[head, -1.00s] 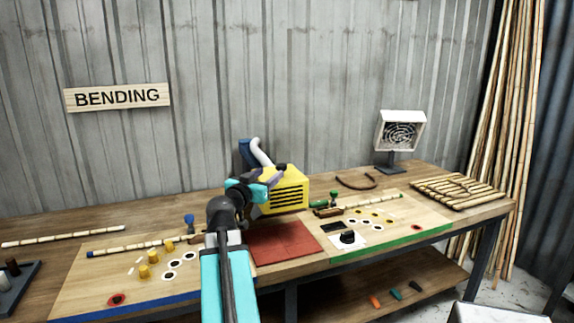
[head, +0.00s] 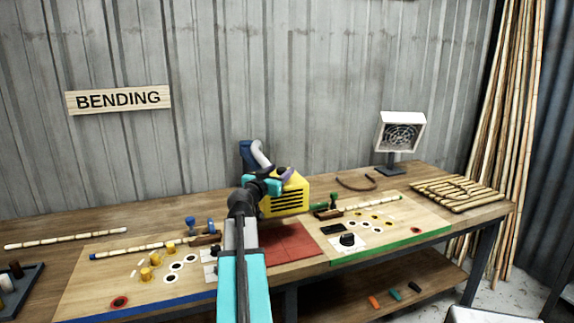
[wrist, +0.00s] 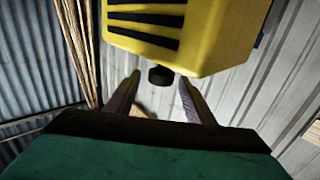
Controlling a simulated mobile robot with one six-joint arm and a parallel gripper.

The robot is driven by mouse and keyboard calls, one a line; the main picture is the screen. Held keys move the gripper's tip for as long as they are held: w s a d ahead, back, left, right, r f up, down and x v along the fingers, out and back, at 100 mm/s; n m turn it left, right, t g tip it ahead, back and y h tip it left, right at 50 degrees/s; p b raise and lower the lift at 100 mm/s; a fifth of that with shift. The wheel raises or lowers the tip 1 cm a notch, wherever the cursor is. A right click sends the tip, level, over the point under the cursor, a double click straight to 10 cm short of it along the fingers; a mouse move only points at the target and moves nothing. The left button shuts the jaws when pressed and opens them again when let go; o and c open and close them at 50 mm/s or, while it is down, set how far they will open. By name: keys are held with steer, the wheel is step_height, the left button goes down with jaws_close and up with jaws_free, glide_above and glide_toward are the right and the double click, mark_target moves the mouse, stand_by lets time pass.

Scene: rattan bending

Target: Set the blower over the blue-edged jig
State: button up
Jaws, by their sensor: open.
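The yellow blower (head: 287,197), with dark vent slots, stands behind the red mat (head: 290,242) between the two jigs. It also fills the top of the wrist view (wrist: 190,30), where a dark round knob (wrist: 160,76) shows below its body. My gripper (head: 275,180) is at the blower's upper left side in the head view. In the wrist view my gripper (wrist: 160,95) is open, its two fingers either side of the knob; contact cannot be told. The blue-edged jig (head: 110,290) lies to the left, partly hidden by my arm. It bears several yellow pegs (head: 152,262) and a rattan pole (head: 135,247).
A white fan (head: 401,135) and a slatted rattan mat (head: 457,193) stand at the back right. A dark tray (head: 18,285) sits at far left.

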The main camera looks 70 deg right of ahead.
mark_target(284, 168)
steer(key=shift+s+d+p, duration=0.15)
steer(key=shift+d+p, duration=0.3)
steer(key=shift+d, duration=1.05)
steer(key=shift+s+d+p, duration=0.15)
steer(key=shift+d+p, duration=0.3)
steer(key=shift+d, duration=1)
steer(key=shift+c, duration=0.3)
jaws_close()
steer(key=shift+a, duration=0.15)
